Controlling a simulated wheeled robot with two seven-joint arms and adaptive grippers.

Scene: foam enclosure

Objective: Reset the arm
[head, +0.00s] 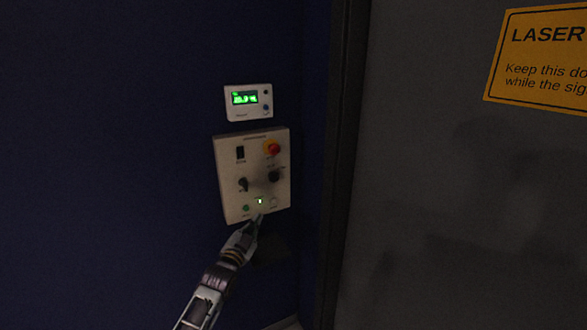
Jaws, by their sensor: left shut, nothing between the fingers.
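My left arm comes in from the bottom left. Its gripper (257,219) is shut and empty, with its tip at the lower edge of a pale control panel (228,165) on the dark blue wall. Whether the tip touches the panel, I cannot tell. The panel carries a red emergency button (272,148) on yellow, a black rocker switch (240,153), two dark knobs, a green button (246,208) and a pale button (273,202). A small lit white spot (260,201) shows just above the fingertips. My right gripper is not in view.
A white display unit (248,102) with green digits is mounted above the panel. A dark vertical frame (345,150) and a grey door (450,210) with an orange laser warning sign (540,55) stand to the right. The blue wall left of the panel is clear.

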